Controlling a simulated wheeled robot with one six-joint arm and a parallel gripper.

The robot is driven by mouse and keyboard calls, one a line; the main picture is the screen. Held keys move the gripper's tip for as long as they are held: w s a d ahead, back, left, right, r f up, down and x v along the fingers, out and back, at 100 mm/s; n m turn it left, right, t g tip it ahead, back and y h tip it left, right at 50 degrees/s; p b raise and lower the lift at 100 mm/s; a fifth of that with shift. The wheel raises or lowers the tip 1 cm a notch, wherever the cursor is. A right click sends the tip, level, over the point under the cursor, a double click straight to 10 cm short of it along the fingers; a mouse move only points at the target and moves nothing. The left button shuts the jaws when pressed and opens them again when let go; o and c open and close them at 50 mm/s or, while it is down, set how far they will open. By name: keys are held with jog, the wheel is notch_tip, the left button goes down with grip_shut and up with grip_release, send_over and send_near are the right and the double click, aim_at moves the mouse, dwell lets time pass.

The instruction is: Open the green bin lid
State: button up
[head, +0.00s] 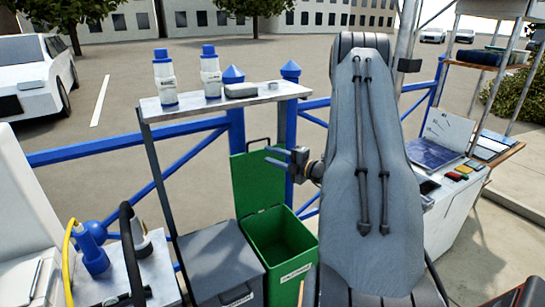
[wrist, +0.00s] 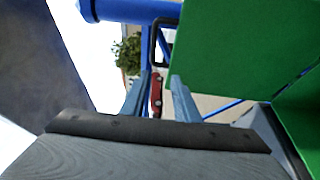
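The green bin (head: 283,262) stands open, and its dark inside shows in the head view. Its green lid (head: 257,185) is raised upright at the back of the bin, with a dark handle (head: 259,141) along its top edge. The lid fills the upper right of the wrist view (wrist: 235,45), with its black handle (wrist: 155,45) beyond the fingertips. My gripper (head: 272,156) is beside the lid's upper right edge. In the wrist view my gripper (wrist: 158,92) has its two fingers apart with nothing between them. I cannot tell whether a finger touches the lid.
A closed grey bin (head: 220,262) stands left of the green bin. A shelf (head: 222,99) with white and blue bottles is above, behind them. Blue railing (head: 130,146) runs behind. My arm's grey column (head: 365,170) is at right. A side table (head: 150,268) with tools stands front left.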

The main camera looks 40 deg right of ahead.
jog(key=b+v, duration=0.2)
jog(key=v, duration=0.5)
jog(key=shift+s, duration=0.35)
jog(key=shift+d, duration=0.15)
